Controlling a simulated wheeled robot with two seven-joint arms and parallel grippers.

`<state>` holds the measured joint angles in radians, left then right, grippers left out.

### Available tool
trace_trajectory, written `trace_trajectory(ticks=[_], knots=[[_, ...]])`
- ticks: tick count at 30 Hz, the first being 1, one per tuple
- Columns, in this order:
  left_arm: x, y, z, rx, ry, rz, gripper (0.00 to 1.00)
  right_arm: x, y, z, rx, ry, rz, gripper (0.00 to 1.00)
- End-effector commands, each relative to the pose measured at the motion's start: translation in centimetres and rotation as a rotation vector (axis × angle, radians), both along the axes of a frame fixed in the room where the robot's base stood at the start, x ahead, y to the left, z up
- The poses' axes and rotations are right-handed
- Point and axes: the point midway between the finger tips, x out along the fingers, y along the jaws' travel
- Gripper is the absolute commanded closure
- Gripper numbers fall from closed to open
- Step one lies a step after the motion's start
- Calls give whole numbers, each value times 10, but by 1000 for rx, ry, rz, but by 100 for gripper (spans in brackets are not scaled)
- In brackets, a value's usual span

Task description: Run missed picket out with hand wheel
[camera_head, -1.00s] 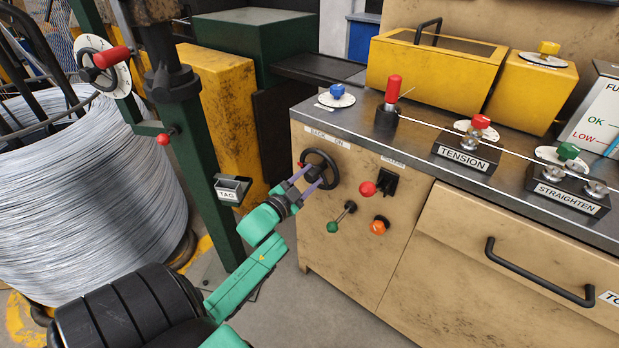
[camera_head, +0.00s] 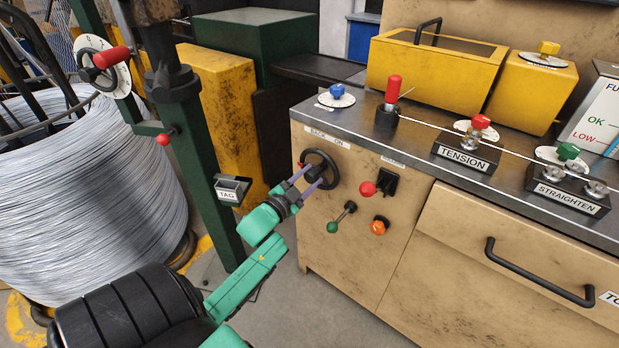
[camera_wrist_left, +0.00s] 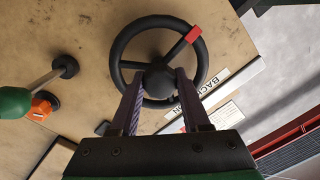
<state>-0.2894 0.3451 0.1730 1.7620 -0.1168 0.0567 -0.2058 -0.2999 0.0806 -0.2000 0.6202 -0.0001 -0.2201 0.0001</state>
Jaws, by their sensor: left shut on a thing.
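The hand wheel (camera_head: 333,172) is a black ring with a hub on the tan cabinet's front face, at its upper left. In the left wrist view the hand wheel (camera_wrist_left: 118,50) shows a red mark on its rim at the upper right. My left gripper (camera_head: 307,182) reaches it from the lower left. In the left wrist view the two purple fingers of my left gripper (camera_wrist_left: 160,82) sit on either side of the hub, shut on it. The fingers and rim hide part of the hub. My right gripper is not in view. I cannot make out a picket.
Right of the wheel are a red knob (camera_head: 368,189), a green-knobbed lever (camera_head: 333,227) and an orange knob (camera_head: 379,226). A red-handled lever (camera_head: 393,90) stands on the cabinet top. A green post (camera_head: 205,170) and a wire coil (camera_head: 90,200) stand left.

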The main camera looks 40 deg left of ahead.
Motion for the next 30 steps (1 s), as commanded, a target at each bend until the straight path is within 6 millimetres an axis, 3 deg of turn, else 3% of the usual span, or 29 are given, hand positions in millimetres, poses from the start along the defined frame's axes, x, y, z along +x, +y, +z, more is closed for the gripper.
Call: trace_trajectory(ticks=[19, 30], knots=[[0, 0, 1, -16, 0, 0, 100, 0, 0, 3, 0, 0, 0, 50], [0, 1, 5, -194, -3, 2, 100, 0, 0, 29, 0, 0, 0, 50]])
